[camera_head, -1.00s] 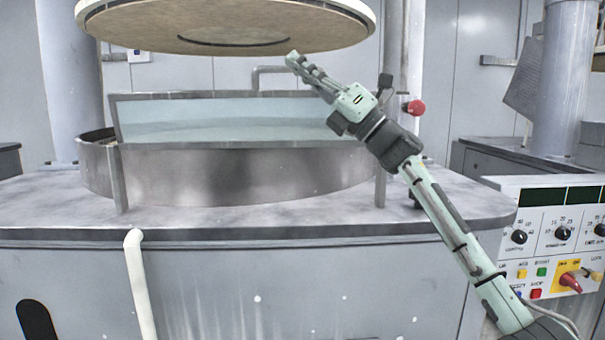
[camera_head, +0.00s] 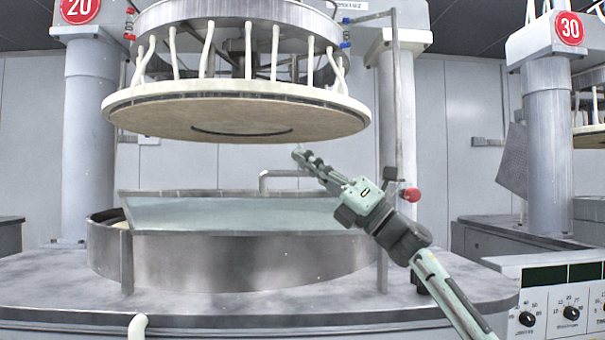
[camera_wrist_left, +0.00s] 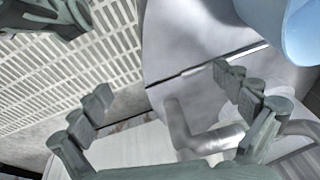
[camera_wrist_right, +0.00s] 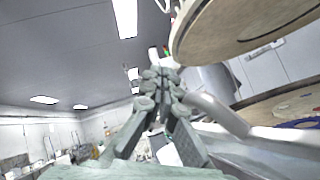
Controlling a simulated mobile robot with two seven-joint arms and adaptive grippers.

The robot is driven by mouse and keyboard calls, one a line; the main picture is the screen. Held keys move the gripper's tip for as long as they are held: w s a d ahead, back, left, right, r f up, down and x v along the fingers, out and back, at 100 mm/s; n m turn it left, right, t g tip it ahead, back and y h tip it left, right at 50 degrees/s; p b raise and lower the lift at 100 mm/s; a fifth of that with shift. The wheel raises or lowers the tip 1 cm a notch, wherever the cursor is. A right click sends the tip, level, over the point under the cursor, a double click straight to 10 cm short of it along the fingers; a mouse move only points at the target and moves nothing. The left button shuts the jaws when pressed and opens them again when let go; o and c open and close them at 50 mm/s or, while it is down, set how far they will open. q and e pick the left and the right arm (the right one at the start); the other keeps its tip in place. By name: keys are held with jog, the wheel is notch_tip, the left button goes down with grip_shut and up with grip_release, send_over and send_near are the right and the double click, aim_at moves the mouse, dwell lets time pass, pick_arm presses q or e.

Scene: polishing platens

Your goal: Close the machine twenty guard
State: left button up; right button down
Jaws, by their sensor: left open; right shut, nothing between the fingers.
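Machine twenty carries a red round sign (camera_head: 78,8) at the top left. Its guard (camera_head: 230,212), a clear bluish panel in a thin metal frame, leans at a slant across the front of the round steel basin (camera_head: 250,260). The raised upper platen (camera_head: 170,115) hangs above it with an open gap between. My right gripper (camera_head: 299,153) is shut and empty, its fingertips in that gap, above the guard's top edge and apart from it. In the right wrist view its fingers (camera_wrist_right: 163,80) are together. My left gripper (camera_wrist_left: 162,80) shows only in its wrist view, fingers wide apart and empty.
A grey column (camera_head: 90,140) stands on the left. A red knob (camera_head: 411,195) sits beside my right wrist. A control panel (camera_head: 560,300) is at lower right, with machine thirty's red sign (camera_head: 568,28) behind. A white pipe (camera_head: 138,327) rises in front.

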pick_arm(q)
jog(key=shift+s+r, duration=0.1)
jog(key=shift+r, duration=0.45)
jog(key=shift+w+r+b, duration=0.4)
jog(key=shift+r+b, duration=0.15)
jog(key=shift+r, duration=0.15)
jog(key=shift+w+r, duration=0.1)
jog(key=shift+r, duration=0.65)
pick_arm(e)
jog(key=s+d, duration=0.6)
jog(key=d, duration=0.1)
jog(key=shift+s, duration=0.3)
